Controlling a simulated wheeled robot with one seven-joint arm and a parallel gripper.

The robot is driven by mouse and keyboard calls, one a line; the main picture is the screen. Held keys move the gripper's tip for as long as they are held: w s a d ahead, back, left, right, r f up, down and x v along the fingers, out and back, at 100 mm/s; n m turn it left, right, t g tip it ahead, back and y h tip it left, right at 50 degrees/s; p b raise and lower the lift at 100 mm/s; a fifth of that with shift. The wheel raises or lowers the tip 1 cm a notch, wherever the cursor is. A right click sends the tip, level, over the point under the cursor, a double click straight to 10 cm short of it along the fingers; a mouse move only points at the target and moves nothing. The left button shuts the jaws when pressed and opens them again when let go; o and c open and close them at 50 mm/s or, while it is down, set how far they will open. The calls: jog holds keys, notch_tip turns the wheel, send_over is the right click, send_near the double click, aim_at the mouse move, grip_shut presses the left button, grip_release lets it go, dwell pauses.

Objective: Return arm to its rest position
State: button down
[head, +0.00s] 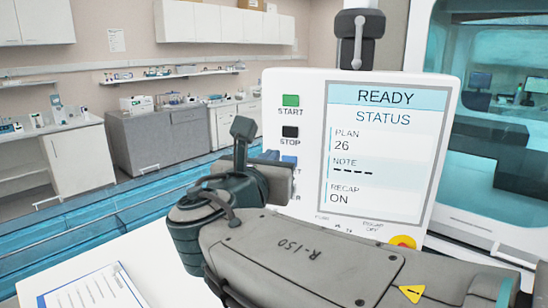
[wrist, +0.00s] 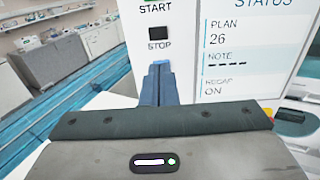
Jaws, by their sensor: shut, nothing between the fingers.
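My arm (head: 300,255) reaches in from the lower right in the head view, in front of a white control panel. My gripper (head: 268,156) is at the panel's left side, below the black STOP button (head: 290,132). In the wrist view my gripper's blue fingers (wrist: 160,68) are together, with nothing between them. They point up toward the panel just below the STOP button (wrist: 159,33). A blue button (head: 289,160) shows partly behind the gripper in the head view. I cannot tell whether the fingers touch the panel.
The panel's screen (head: 385,155) reads READY, PLAN 26, RECAP ON. The green START button (head: 290,100) is above STOP. A paper sheet (head: 85,290) lies on the white surface at lower left. A blue transparent track (head: 130,205) runs behind. A glazed enclosure (head: 500,150) stands at right.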

jog(key=s+d+f+m+g+h, duration=0.1)
jog(key=s+d+f+m+g, duration=0.1)
jog(key=d+f+m+g, duration=0.45)
jog(key=s+d+f+m+g+h, duration=0.1)
jog(key=s+d+f+m+g, duration=0.2)
jog(key=d+f+m, duration=0.65)
jog(key=s+d+f+m+g+y, duration=0.1)
jog(key=s+f+m+g+y, duration=0.1)
jog(key=f+m, duration=0.4)
jog(key=s+d+f+m+g+y, duration=0.1)
jog(key=s+f+m+y, duration=0.3)
jog(key=m, duration=0.7)
jog(key=s+f+g, duration=0.1)
jog(key=s+f, duration=0.1)
jog(key=s, duration=0.1)
jog(key=shift+s+d+g, duration=0.15)
jog(key=shift+s+g, duration=0.1)
jog(key=shift+g, duration=0.1)
